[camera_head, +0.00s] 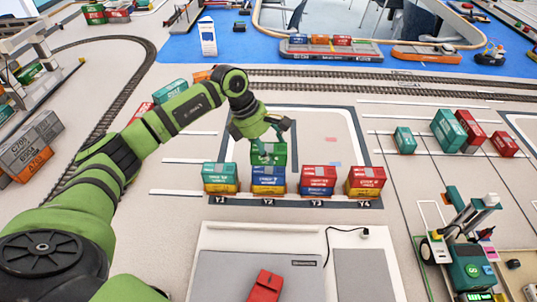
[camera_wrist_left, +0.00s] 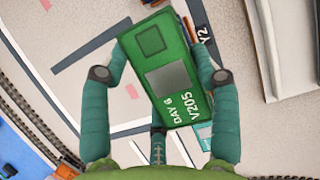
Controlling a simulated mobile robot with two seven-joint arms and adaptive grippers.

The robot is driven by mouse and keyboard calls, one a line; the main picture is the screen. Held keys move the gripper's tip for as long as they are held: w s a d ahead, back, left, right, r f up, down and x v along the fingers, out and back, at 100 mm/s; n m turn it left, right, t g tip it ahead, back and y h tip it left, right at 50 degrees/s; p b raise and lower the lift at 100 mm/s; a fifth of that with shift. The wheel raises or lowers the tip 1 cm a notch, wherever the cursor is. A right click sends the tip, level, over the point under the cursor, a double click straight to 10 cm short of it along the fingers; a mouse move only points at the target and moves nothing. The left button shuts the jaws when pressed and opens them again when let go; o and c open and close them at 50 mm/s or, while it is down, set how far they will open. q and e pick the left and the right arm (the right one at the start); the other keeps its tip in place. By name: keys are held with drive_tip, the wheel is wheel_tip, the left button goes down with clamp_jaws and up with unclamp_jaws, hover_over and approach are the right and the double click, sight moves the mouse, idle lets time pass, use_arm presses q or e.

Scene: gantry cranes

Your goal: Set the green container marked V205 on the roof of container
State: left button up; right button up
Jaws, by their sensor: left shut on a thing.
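The green container marked V205 (camera_wrist_left: 163,70) fills the middle of the left wrist view, with "DAY 6 V205" on its top. It also shows in the head view (camera_head: 268,154). My left gripper (camera_head: 268,138) is shut on it, one finger on each side. In the head view the container sits over the stack at Y2, whose upper box is a blue container (camera_head: 268,175) on a yellow one (camera_head: 268,189). I cannot tell whether the green container touches the blue one. My right gripper is not in view.
A teal-topped stack (camera_head: 220,171) stands left of Y2. Two red-topped stacks (camera_head: 318,173) (camera_head: 366,176) stand to its right. A grey surface with a red object (camera_head: 265,286) lies in front. A small green wheeled machine (camera_head: 470,268) stands at the lower right. Tracks run behind.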

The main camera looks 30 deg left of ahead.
use_arm(q)
wheel_tip(320, 180, down, 4)
drive_tip(key=shift+r+p, duration=0.1)
drive_tip(key=shift+p, duration=0.65)
drive_tip(key=shift+f+b, duration=0.25)
drive_tip(key=shift+b, duration=0.05)
drive_tip(key=o, duration=1.2)
drive_tip(key=shift+r, duration=0.15)
